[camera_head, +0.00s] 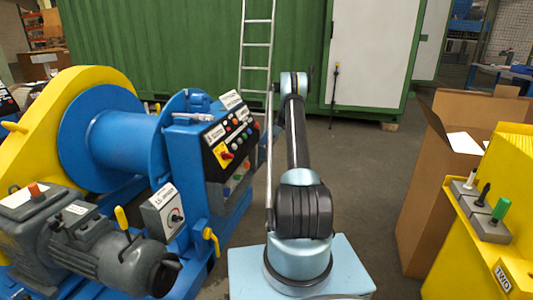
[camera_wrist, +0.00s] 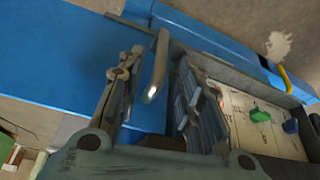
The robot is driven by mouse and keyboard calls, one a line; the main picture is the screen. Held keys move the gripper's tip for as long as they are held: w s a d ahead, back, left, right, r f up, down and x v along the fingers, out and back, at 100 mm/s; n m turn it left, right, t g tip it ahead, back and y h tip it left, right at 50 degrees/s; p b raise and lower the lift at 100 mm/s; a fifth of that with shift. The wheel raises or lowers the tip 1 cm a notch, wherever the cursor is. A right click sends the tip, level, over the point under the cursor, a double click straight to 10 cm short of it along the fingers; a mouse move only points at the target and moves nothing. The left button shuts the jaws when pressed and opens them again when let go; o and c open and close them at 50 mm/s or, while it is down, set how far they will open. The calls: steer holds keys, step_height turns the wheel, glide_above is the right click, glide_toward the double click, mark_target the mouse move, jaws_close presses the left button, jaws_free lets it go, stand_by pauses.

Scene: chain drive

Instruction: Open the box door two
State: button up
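In the wrist view my gripper (camera_wrist: 157,95) has its two dark fingers spread apart. A bent metal handle (camera_wrist: 157,65) shows between them in the picture, with a visible gap on each side; I cannot tell its exact depth. Behind it is a blue cabinet surface (camera_wrist: 70,60). In the head view my gripper is not visible; my arm reaches away beside the blue cabinet (camera_head: 190,150). A yellow box (camera_head: 470,240) at the right edge bears a label (camera_head: 503,278) that seems to read TWO. I cannot make out which door is number two.
A sloped control panel (camera_head: 230,138) tops the blue cabinet. A pale panel with coloured knobs (camera_wrist: 260,118) shows in the wrist view. A grey motor (camera_head: 90,235) and blue drum stand left. A cardboard box (camera_head: 440,180) stands right. Open floor (camera_head: 370,165) lies between.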

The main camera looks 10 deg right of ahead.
steer(key=v, duration=0.7)
steer(key=shift+r, duration=0.15)
steer(key=s+a+r+m+h, duration=0.1)
steer(key=s+a+r+m, duration=0.15)
steer(key=s+r, duration=0.55)
steer(key=s+a+r+m, duration=0.1)
steer(key=s+a+r, duration=0.2)
steer(key=s+r, duration=0.5)
steer(key=s+a+r+m+h, duration=0.1)
steer(key=s+a+r+m, duration=0.1)
steer(key=s+r, duration=0.55)
steer(key=s+a+r+m, duration=0.2)
steer(key=s+r, duration=0.2)
steer(key=s, duration=0.7)
steer(key=s+a+f+m+h, duration=0.1)
steer(key=s+m, duration=0.1)
steer(key=s, duration=0.9)
steer(key=s+a+f+m, duration=0.1)
steer(key=s+a, duration=0.1)
steer(key=s, duration=0.8)
steer(key=s+f+m, duration=0.2)
steer(key=s+f, duration=0.4)
steer(key=s, duration=0.3)
steer(key=s+f+m+t+h, duration=0.1)
steer(key=s+f+m, duration=0.1)
steer(key=s+f, duration=0.5)
steer(key=s, duration=0.3)
steer(key=shift+d, duration=0.35)
